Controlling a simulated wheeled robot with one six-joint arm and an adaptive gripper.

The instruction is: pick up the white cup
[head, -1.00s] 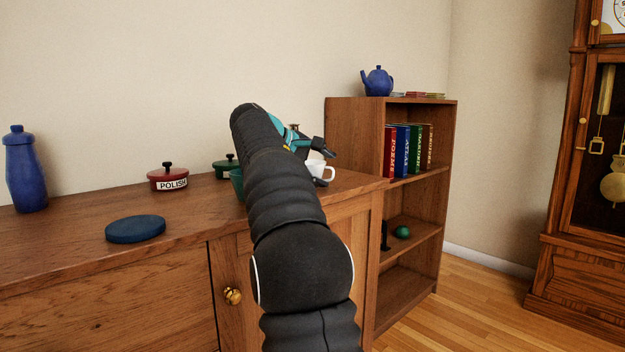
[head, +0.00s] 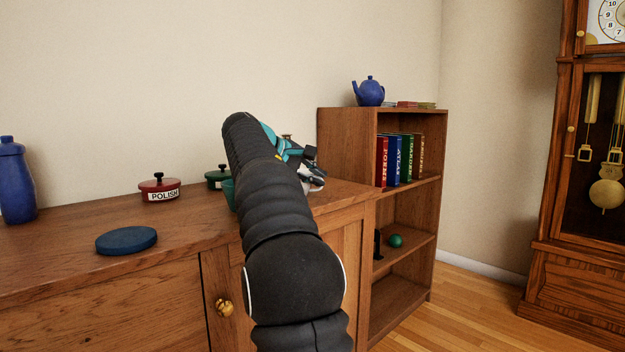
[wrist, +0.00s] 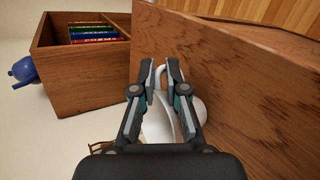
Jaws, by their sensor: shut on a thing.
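The white cup (wrist: 158,126) stands on the wooden sideboard top in the wrist view, partly hidden behind my fingers. My gripper (wrist: 164,72) is over it, with its fingertips closed in on the cup's handle side. In the head view the cup (head: 315,184) shows only as a small white patch below my gripper (head: 310,170), near the right end of the sideboard. Most of the cup is hidden there by my gripper and arm.
The sideboard top (head: 65,240) holds a blue disc (head: 126,241), a red POLISH pot (head: 159,188), a blue bottle (head: 14,182) and a green pot (head: 216,178). A bookcase (head: 345,148) with a blue teapot (head: 368,92) stands close to the right.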

